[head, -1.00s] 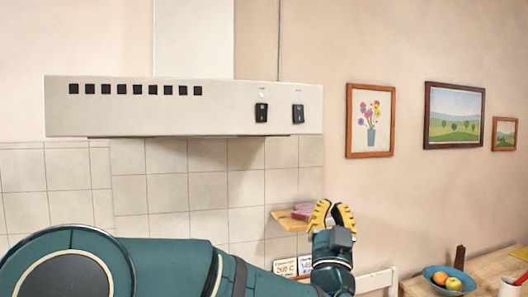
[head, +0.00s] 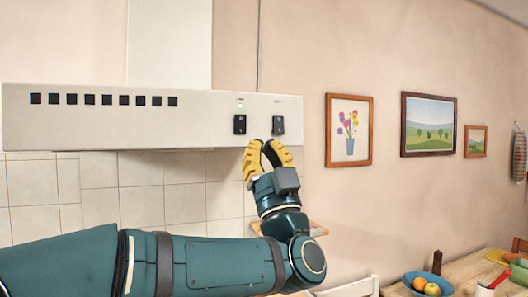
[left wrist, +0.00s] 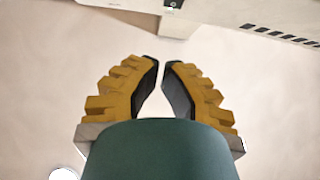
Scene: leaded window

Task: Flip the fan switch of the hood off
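The pale range hood (head: 100,125) hangs on the wall in the head view. Two black rocker switches sit at the right of its front, a left one (head: 240,124) and a right one (head: 278,125). Their labels are too small to read, so I cannot tell which is the fan switch. My left gripper (head: 264,144) is just below them, pointing up, with yellow-backed fingers. In the left wrist view its fingertips (left wrist: 162,63) nearly meet, with nothing between them. The hood's edge (left wrist: 220,16) crosses the top there. My right gripper is not in view.
A small wooden shelf (head: 314,229) is partly behind my left arm. Framed pictures hang on the wall to the right, the nearest a flower picture (head: 349,130). A table (head: 458,272) with a blue fruit bowl (head: 408,280) stands at lower right.

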